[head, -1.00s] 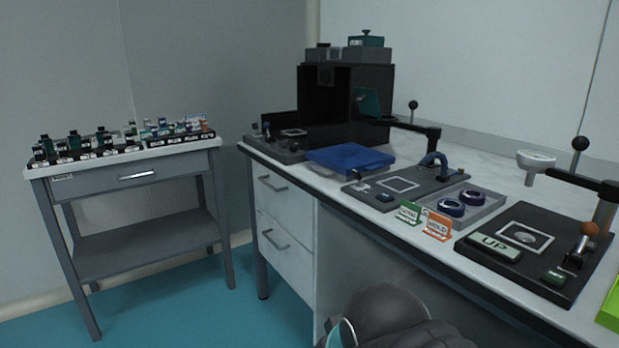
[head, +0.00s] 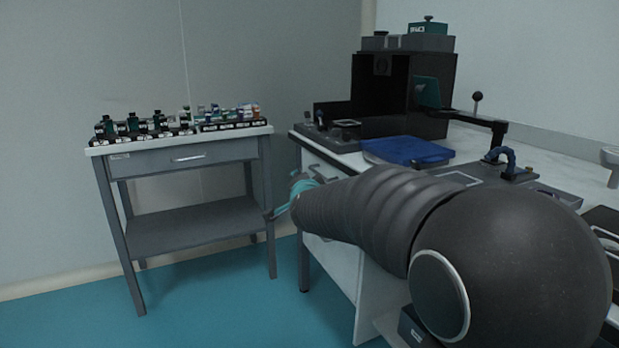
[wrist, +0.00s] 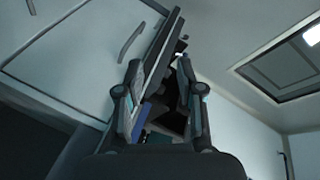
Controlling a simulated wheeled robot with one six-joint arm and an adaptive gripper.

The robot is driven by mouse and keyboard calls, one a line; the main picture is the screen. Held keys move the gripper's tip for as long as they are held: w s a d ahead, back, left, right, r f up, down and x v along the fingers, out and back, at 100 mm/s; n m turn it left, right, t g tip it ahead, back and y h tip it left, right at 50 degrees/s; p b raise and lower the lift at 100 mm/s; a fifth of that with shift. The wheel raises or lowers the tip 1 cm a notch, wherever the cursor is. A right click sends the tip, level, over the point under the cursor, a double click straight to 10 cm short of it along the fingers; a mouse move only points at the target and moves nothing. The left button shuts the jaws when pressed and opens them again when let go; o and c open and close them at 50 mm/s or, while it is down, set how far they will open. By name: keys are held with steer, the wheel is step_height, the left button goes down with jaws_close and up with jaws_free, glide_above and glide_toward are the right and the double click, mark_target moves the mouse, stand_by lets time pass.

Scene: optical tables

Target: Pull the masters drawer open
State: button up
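The grey side table (head: 198,207) at left has a shut drawer (head: 230,152) with a bar handle (head: 187,158) and a small label too small to read. The white bench at right has drawers under its top, largely hidden behind my arm; the wrist view shows white drawer fronts (wrist: 80,50) and a bar handle (wrist: 132,42). I cannot tell by label which drawer is the masters one. My gripper (wrist: 160,75) is open and empty, its fingers apart. In the head view it is partly hidden by my arm, in front of the bench drawers, touching no handle visibly.
Several small bottles in black racks (head: 150,130) stand on the side table. A blue tray (head: 408,150), a black box (head: 385,95) and a black-knobbed stand (head: 477,97) are on the bench. The blue floor (head: 215,285) between is clear.

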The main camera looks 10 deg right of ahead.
steer(key=w+f+m+t+h, duration=0.1)
steer(key=w+f+m+h, duration=0.25)
steer(key=w, duration=0.25)
steer(key=m+h+b, duration=0.1)
steer(key=m+h, duration=0.4)
steer(key=m, duration=0.1)
glide_toward(316, 173)
steer(key=p+x, duration=0.1)
steer(key=x, duration=0.9)
steer(key=shift+w+d+f+p, duration=0.15)
steer(key=shift+w+d+p, duration=0.1)
steer(key=shift+w+p, duration=0.05)
jaws_close()
steer(key=shift+a+m, duration=0.15)
steer(key=shift+m, duration=0.1)
